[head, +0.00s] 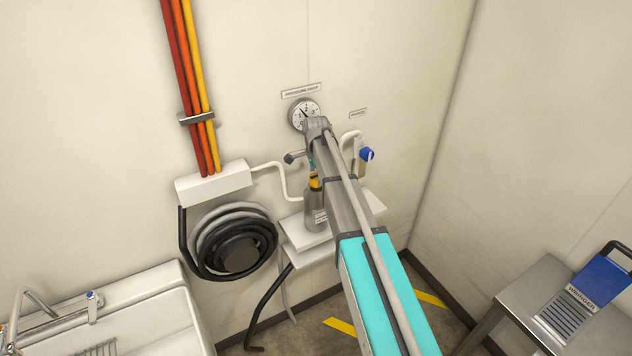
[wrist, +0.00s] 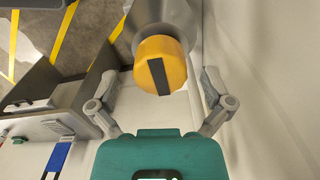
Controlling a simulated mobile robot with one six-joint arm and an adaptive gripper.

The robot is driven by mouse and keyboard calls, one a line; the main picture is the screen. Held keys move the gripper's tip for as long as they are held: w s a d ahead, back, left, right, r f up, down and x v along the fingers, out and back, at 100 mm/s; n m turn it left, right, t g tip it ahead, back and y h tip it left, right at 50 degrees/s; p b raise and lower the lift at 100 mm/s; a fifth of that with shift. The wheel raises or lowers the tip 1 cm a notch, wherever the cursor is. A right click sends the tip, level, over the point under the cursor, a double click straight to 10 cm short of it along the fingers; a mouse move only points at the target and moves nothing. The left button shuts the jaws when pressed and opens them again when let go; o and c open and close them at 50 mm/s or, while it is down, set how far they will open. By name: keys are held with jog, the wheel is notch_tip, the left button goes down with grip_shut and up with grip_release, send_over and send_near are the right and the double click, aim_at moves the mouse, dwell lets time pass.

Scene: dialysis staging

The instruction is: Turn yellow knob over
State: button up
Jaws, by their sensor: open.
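The yellow knob (wrist: 176,52) has a black bar mark on its face, running nearly up and down in the wrist view and slightly tilted. It sits on the end of a grey cylinder (wrist: 175,13). My gripper (wrist: 160,82) is open, with one finger on each side of the knob and a visible gap to both. In the head view, a sliver of the yellow knob (head: 314,182) shows at the top of the grey cylinder (head: 314,214), beside my arm. My arm hides most of the knob and gripper there.
A pressure gauge (head: 305,113) is on the wall above. A blue-handled valve (head: 366,154) is right of my arm. A black coiled hose (head: 238,250) hangs at left, above a white sink (head: 150,310). A grey table (head: 535,285) with a blue device (head: 600,283) stands at right.

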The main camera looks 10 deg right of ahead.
jog(key=shift+f, duration=0.25)
jog(key=shift+c, duration=0.3)
jog(key=c, duration=1.1)
